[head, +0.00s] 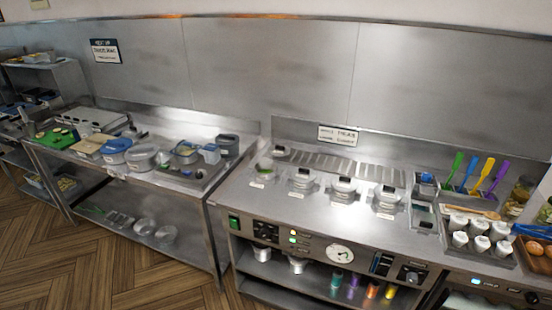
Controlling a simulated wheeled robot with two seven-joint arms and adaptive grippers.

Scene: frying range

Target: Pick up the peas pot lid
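Several round metal pots sit in a row sunk in the steel counter, with small labels in front too small to read. The leftmost pot (264,169) shows something green at its top. The other pots (302,180), (343,190) and (387,200) have metal lids with dark handles. I cannot tell from the labels which one is the peas pot, or whether the leftmost pot has a lid on. Neither of my grippers is in view.
Left of a gap, a steel table (195,195) holds pans, a green board (57,138) and bins. At right stand white cups (480,242) and colored utensils (478,175). A control panel (300,245) runs along the counter front. The counter in front of the pots is clear.

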